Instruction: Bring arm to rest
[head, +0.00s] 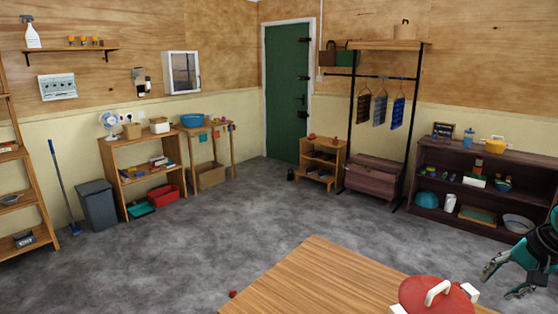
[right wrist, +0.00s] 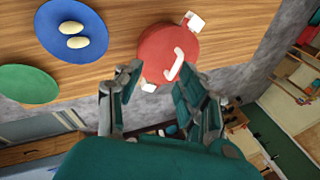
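My right gripper (head: 499,286) is at the right edge of the head view, out past the right side of the wooden table (head: 320,275). Its fingers are spread open with nothing between them; they also show apart in the right wrist view (right wrist: 158,82). A red pot with white handles (head: 430,299) stands on the table, to the left of the gripper in the head view. In the right wrist view the red pot (right wrist: 160,48) lies beyond the fingertips, and no grip on it shows. My left gripper is not in view.
In the right wrist view a blue plate (right wrist: 60,22) with two pale oval items and a green plate (right wrist: 27,84) lie on the table. A dark shelf (head: 425,165) stands behind the gripper. A small red object (head: 232,294) is by the table's left edge. The middle floor is clear.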

